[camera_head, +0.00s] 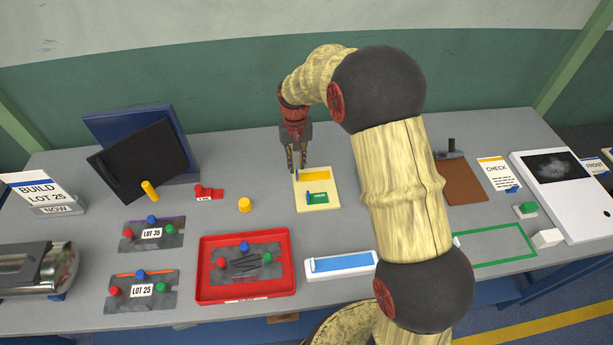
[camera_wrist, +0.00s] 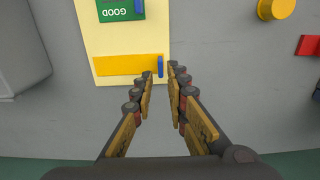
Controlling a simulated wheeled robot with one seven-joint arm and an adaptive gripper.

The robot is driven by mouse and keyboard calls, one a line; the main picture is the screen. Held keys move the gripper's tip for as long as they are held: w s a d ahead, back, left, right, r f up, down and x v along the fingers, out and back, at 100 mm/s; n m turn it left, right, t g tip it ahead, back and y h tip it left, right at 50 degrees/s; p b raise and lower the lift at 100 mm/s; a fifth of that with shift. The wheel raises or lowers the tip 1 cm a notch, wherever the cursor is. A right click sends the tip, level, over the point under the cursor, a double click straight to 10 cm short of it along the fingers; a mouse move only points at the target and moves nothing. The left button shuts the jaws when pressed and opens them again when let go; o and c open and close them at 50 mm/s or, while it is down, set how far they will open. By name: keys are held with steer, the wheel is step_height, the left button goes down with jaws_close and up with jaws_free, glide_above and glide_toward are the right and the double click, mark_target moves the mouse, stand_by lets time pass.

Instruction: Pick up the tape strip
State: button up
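A yellow-orange strip with a small blue tab, which looks like the tape strip (camera_head: 318,173), lies across the far part of a cream card (camera_head: 328,205). In the wrist view the strip (camera_wrist: 122,65) shows with its blue tab (camera_wrist: 160,66) at one end. My gripper (camera_head: 297,167) is open and empty, pointing down at the card's far left corner. In the wrist view its fingertips (camera_wrist: 163,74) are apart, with the blue tab seen in the gap between them. Their height above the card is hard to judge.
A green GOOD label (camera_head: 317,198) with its own blue tab lies on the same card. A yellow knob (camera_head: 244,205) and a red block (camera_head: 208,192) stand to the left. A red tray (camera_head: 204,292) and a white tray with a blue strip (camera_head: 312,275) lie nearer.

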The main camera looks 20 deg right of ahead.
mark_target(297, 172)
step_height(297, 172, down, 5)
steer(key=shift+r+b, duration=0.1)
steer(key=shift+b, duration=0.45)
steer(key=shift+s, duration=0.1)
steer(key=shift+c, duration=0.4)
jaws_close()
